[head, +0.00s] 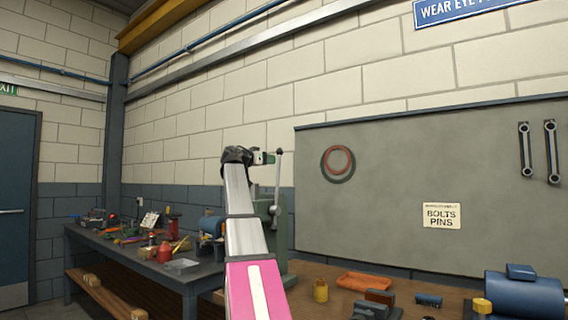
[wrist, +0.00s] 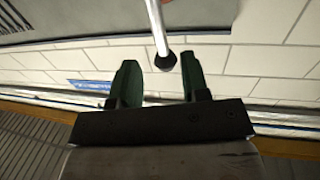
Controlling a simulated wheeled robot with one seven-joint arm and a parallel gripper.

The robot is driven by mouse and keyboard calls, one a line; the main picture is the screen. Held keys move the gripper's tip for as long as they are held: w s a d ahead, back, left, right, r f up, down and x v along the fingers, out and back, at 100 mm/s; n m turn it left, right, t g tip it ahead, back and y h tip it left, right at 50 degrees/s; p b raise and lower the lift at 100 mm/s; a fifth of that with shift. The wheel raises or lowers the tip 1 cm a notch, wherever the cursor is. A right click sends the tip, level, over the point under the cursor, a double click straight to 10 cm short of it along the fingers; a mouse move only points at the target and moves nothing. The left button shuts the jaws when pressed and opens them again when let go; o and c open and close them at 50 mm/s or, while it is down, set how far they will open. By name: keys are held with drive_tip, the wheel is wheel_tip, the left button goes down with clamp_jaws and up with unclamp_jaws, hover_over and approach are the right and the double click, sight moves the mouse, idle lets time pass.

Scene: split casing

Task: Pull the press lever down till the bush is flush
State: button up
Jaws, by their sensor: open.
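The press (head: 267,208) is a green machine on the bench, partly hidden behind my arm in the head view. Its lever (head: 277,180) is a thin grey rod standing nearly upright, with a dark knob (head: 279,151) at the top. My gripper (head: 268,158) is beside the knob, at about its height. In the wrist view my gripper (wrist: 160,75) has its two green fingers apart. The black lever knob (wrist: 165,61) shows in the gap between the fingertips, with the rod (wrist: 157,25) running up out of the picture. No contact can be made out. The bush is not visible.
The bench holds a yellow pot (head: 320,291), an orange tray (head: 362,282) and a blue machine (head: 525,296) at right. A grey board (head: 400,170) hangs behind. A second bench (head: 150,262) with tools stands at left. The air around the knob looks clear.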

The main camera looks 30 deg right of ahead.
drive_tip(key=w+d, duration=0.1)
drive_tip(key=d, duration=0.7)
drive_tip(key=shift+w+d, duration=0.2)
drive_tip(key=shift+w, duration=0.2)
clamp_jaws()
